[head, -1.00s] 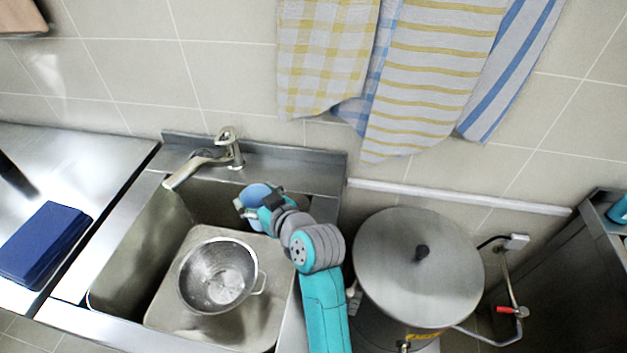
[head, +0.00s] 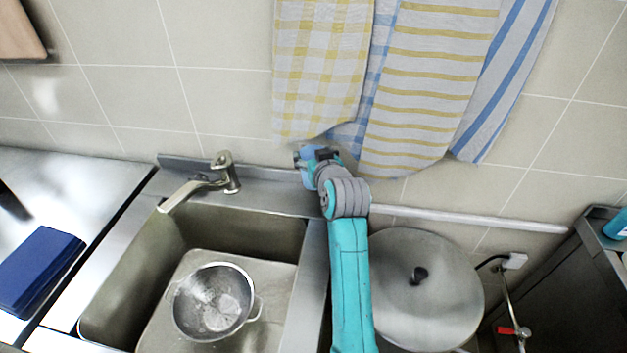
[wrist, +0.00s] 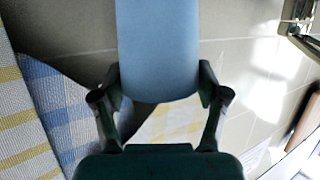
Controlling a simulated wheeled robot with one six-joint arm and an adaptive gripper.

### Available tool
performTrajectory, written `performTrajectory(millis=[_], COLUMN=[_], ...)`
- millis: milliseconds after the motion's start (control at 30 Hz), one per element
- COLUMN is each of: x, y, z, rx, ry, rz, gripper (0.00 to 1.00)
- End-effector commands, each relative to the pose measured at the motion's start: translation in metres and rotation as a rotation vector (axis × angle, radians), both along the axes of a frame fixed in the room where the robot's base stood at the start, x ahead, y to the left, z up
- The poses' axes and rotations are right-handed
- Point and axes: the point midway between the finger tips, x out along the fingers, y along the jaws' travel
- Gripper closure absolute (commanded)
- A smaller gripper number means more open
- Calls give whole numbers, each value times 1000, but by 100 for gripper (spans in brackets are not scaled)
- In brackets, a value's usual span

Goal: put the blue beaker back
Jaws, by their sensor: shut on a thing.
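The blue beaker (wrist: 158,50) fills the top middle of the wrist view, between the two fingers of my gripper (wrist: 158,88). My gripper is shut on it. In the head view the beaker (head: 306,154) is a small light-blue patch, mostly hidden by my gripper (head: 308,160). It is held up near the tiled wall, above the back right of the sink and just below the checked towel. I cannot tell whether the beaker touches the towel or wall.
The sink (head: 133,275) holds a metal colander (head: 213,300). The tap (head: 222,172) stands left of my gripper. Towels (head: 430,90) hang close above and right. A lidded stockpot (head: 425,290) is right of my arm.

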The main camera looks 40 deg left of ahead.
Motion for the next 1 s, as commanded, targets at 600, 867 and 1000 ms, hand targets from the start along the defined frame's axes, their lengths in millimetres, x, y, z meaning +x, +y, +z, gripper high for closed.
performTrajectory(millis=[600, 867, 1000], x=[-1, -1, -1], y=[0, 0, 0], z=[-65, -66, -67], rx=[0, 0, 0], ry=[-1, -1, -1], rz=[1, 1, 1], gripper=[58, 58, 4])
